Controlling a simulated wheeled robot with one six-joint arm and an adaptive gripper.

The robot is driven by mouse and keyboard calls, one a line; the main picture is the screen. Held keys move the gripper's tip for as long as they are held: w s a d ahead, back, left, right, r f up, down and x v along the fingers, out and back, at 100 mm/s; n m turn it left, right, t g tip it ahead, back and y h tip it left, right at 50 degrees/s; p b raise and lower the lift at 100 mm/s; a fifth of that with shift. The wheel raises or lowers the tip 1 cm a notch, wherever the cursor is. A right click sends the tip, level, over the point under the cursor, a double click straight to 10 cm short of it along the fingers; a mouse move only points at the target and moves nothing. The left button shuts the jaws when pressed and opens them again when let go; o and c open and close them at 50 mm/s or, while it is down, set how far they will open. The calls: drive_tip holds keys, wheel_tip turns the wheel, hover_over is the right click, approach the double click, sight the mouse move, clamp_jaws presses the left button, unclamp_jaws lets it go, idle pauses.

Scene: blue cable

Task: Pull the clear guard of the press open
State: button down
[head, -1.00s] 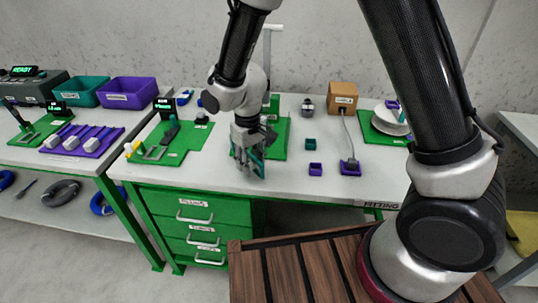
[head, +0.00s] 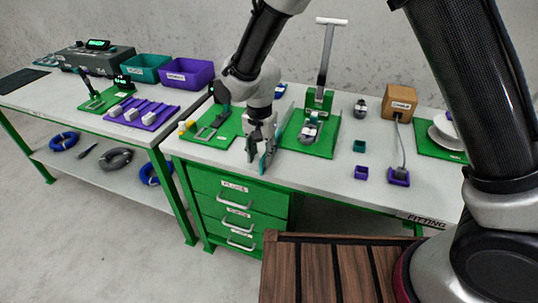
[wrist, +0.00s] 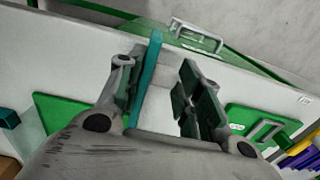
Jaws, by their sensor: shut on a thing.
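The press stands on a green base (head: 311,146) on the right-hand bench, with a tall lever (head: 326,55) ending in a white crossbar. Its clear guard (head: 268,156) shows as a thin upright panel with a teal edge, left of the base and turned away from the press front. My gripper (head: 257,152) is at the guard's near edge, pointing down and shut on it. In the wrist view, the teal edge (wrist: 147,78) runs along the left finger of my gripper (wrist: 168,82). The exact contact on the other finger is unclear.
A green board with a dark tool (head: 212,128) lies close left of my gripper. Drawers (head: 238,205) are below the bench front.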

drive_tip(key=shift+w+a+r+m, duration=0.1)
drive_tip(key=shift+w+a+m, duration=0.35)
drive_tip(key=shift+a, duration=0.2)
drive_tip(key=c, duration=1.1)
unclamp_jaws()
wheel_tip(320, 180, up, 12)
drive_tip(key=shift+f, duration=0.1)
